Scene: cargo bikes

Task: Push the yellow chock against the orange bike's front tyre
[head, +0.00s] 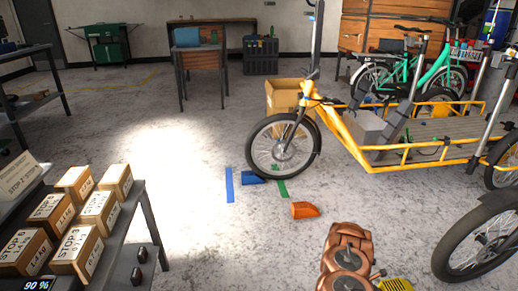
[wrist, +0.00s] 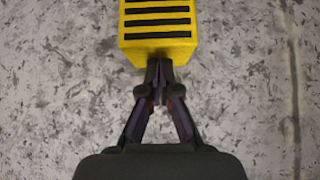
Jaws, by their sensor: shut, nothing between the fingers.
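The yellow chock (wrist: 158,40) with black stripes is at the top of the wrist view, on the concrete floor. In the head view the yellow chock (head: 396,284) shows at the bottom edge, partly cut off, beside my arm. My gripper (wrist: 159,73) is shut and empty, its fingertips at the chock's near end; whether they touch it I cannot tell. The orange bike (head: 365,150) stands in the middle right of the head view. Its front tyre (head: 251,150) rests on the floor, well beyond the yellow chock and to its left.
An orange chock (head: 305,210) lies on the floor between the yellow chock and the tyre. Another wheel (head: 480,240) stands at right. A table with boxes (head: 127,225) is at left.

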